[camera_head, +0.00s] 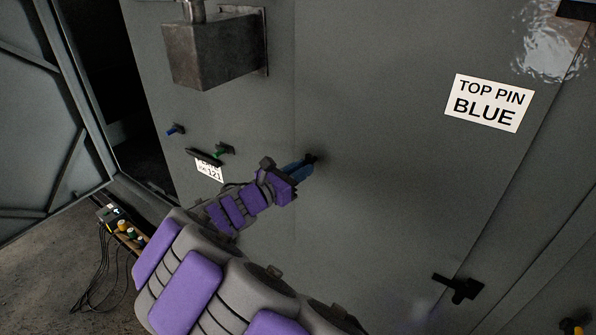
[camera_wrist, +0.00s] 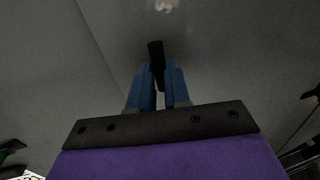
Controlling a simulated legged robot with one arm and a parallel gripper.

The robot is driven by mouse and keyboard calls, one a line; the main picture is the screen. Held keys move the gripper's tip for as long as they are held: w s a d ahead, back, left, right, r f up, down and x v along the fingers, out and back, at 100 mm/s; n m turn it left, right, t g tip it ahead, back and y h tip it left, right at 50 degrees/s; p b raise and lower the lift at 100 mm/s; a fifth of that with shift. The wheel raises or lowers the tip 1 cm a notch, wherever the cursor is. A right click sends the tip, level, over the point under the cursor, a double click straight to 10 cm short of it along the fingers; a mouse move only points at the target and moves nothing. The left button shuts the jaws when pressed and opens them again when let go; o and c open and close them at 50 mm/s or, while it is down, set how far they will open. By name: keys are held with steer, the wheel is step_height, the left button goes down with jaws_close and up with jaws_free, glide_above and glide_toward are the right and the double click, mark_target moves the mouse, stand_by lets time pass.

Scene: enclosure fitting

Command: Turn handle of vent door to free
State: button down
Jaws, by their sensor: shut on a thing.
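My gripper (camera_head: 300,167) has blue fingers and reaches up to a grey door panel (camera_head: 365,200). It is shut on a small black handle (camera_head: 312,158) that sticks out of the panel. In the wrist view the black handle (camera_wrist: 155,50) stands between the two blue fingertips of my gripper (camera_wrist: 160,72). The fingers hide the lower part of the handle, so its angle is hard to tell. A second black handle (camera_head: 458,288) sits at the panel's lower right edge.
A metal box (camera_head: 215,50) juts from the panel at upper left. A blue pin (camera_head: 176,129), a green-marked pin (camera_head: 222,150) and a partly covered label (camera_head: 208,170) lie below it. A "TOP PIN BLUE" sign (camera_head: 488,103) is at right. Cables (camera_head: 98,270) lie on the floor at left.

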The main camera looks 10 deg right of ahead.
steer(key=m+y+b, duration=0.1)
steer(key=m+b, duration=0.4)
steer(key=m+y+b, duration=0.1)
steer(key=m+b, duration=0.4)
steer(key=b, duration=0.1)
steer(key=m+t+y+b, duration=0.1)
steer(key=m+b, duration=0.4)
steer(key=shift+s+d+r+y+b, duration=0.1)
steer(key=shift+s+d+y+b, duration=0.1)
steer(key=shift+y+b, duration=0.2)
steer(key=shift+m, duration=0.3)
steer(key=c, duration=1.5)
jaws_free()
steer(key=o, duration=0.4)
steer(key=shift+w, duration=0.35)
steer(key=shift+s, duration=0.15)
